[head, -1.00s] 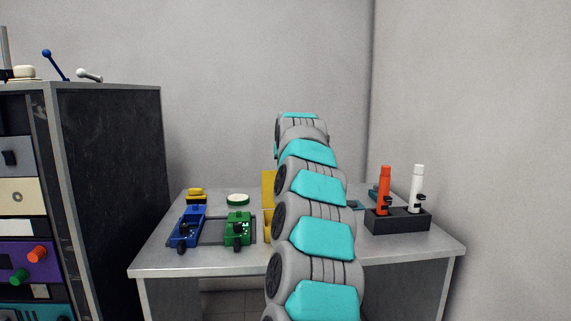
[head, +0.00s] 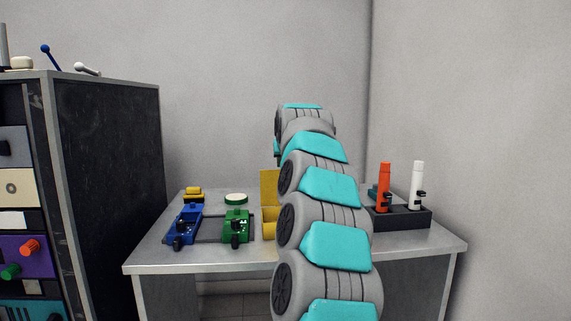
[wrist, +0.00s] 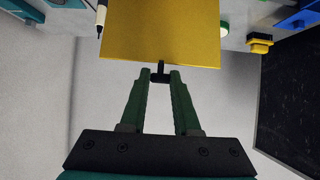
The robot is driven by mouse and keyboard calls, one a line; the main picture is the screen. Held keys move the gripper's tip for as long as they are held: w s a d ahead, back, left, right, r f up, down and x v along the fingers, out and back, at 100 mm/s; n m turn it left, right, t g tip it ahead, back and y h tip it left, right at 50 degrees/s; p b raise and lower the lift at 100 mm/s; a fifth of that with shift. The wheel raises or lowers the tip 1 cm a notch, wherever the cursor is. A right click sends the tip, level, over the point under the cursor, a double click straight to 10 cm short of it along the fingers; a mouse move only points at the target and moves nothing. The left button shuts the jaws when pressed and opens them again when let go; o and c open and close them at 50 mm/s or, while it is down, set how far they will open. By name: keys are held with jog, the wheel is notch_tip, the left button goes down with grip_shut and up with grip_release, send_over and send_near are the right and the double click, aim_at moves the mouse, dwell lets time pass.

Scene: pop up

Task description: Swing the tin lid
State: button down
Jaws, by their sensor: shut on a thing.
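The yellow tin (head: 269,224) stands on the table, partly hidden behind my arm in the head view. Its lid (head: 268,187) stands up from the tin, roughly upright. In the wrist view the lid (wrist: 160,34) is a broad yellow panel with a small black tab at its edge. My gripper (wrist: 160,75) has its green fingertips closed on that tab. In the head view my gripper is hidden behind my arm.
A blue device (head: 185,226) and a green device (head: 236,226) are left of the tin, with a round green-and-white piece (head: 236,198) behind. A black holder (head: 403,217) with orange and white bottles stands right. A dark cabinet (head: 105,180) rises at left.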

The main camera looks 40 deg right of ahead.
jog(key=s+b, duration=0.1)
jog(key=s+a+b, duration=0.2)
jog(key=shift+s+f, duration=0.2)
jog(key=shift+f, duration=0.2)
jog(key=s+a+f+b, duration=0.1)
jog(key=b, duration=0.1)
jog(key=s+a+f+b, duration=0.1)
jog(key=s+b, duration=0.1)
jog(key=shift+s, duration=0.1)
dwell(0.5)
jog(key=shift+f, duration=0.1)
